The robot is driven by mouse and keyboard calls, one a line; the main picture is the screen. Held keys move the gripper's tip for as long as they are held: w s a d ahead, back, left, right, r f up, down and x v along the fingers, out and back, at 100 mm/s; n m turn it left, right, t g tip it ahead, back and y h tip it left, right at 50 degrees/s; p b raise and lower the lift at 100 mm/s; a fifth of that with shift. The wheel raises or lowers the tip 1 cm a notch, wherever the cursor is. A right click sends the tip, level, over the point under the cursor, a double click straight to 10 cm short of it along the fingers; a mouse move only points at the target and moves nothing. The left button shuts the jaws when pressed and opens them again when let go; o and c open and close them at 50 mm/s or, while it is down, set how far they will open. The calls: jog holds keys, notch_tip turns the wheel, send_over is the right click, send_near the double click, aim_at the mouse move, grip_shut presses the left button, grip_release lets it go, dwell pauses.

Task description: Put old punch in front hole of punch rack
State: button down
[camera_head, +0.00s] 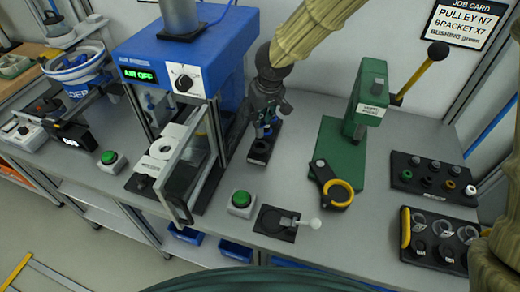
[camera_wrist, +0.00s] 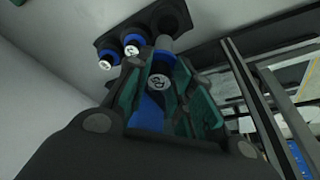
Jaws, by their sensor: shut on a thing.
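My gripper (camera_head: 266,112) is shut on a blue punch with a marked round end (camera_wrist: 158,84), seen between the fingers in the wrist view. A grey part, apparently its shank, shows beyond the fingers, close to the rack; I cannot tell whether it touches. The black punch rack (camera_head: 261,158) stands on the bench below my gripper. Its front hole (camera_head: 260,147) looks empty. In the wrist view the rack (camera_wrist: 148,18) is at the top, with two other blue punches (camera_wrist: 132,42) (camera_wrist: 107,60) beside the held one. My gripper hides the rack's back part in the head view.
The blue air press (camera_head: 190,60) with its open-framed guard is left of the rack. The green arbor press (camera_head: 345,140) with its yellow-ringed plate is right. Two black part trays (camera_head: 433,188) (camera_head: 440,258) are far right.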

aim_at(262, 126)
jog(key=shift+s+d+b, duration=0.1)
jog(key=shift+s+b, duration=0.2)
jog(key=shift+b, duration=0.75)
jog(key=shift+w+n+b, duration=0.2)
jog(key=shift+n+b, duration=0.1)
jog(key=shift+b, duration=0.5)
jog(key=shift+s+r, duration=0.1)
jog(key=shift+s, duration=0.05)
jog(key=shift+s+f, duration=0.15)
jog(key=shift+f, duration=0.1)
notch_tip(262, 126, down, 4)
jog(key=shift+f, duration=2.55)
jog(key=shift+f, duration=0.15)
jog(key=c, duration=1.2)
grip_release()
jog(key=shift+c, duration=0.2)
